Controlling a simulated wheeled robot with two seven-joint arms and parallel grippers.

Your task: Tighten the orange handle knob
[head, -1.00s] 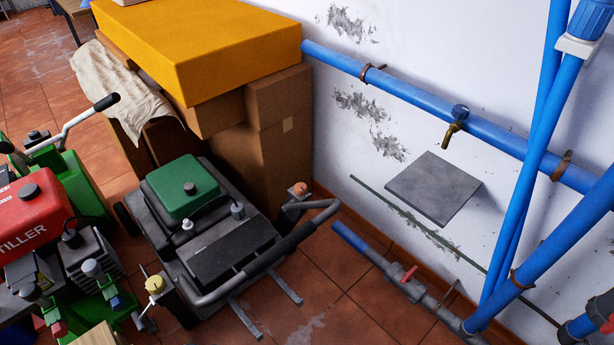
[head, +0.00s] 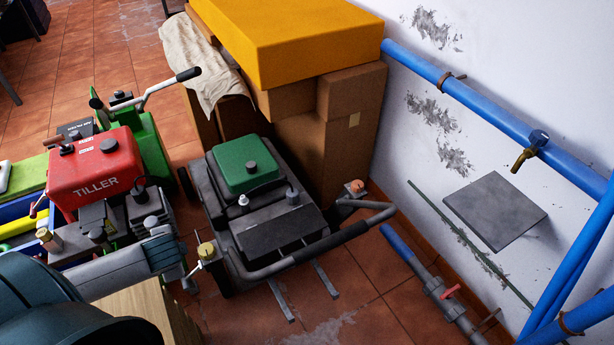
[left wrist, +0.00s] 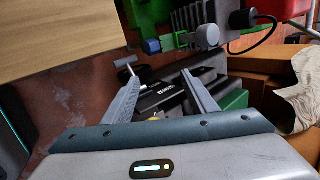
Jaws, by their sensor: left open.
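The orange handle knob (head: 357,186) sits at the far right end of the push mower's (head: 262,205) bent handlebar in the head view. A yellow knob (head: 206,250) is at the handlebar's near left end. My left gripper (left wrist: 160,75) is open and empty in the left wrist view, its fingers spread with the mower's dark body beyond them. In the head view my left arm comes in at bottom left, well to the left of the orange knob. I cannot make out the orange knob in the left wrist view. My right gripper is not in view.
A red and green tiller (head: 96,172) stands left of the mower. A wooden surface (head: 140,305) is at bottom left. Cardboard boxes (head: 350,95) stand behind the mower. Blue pipes (head: 470,98) and a grey plate (head: 494,211) are at right. Tiled floor is clear before the mower.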

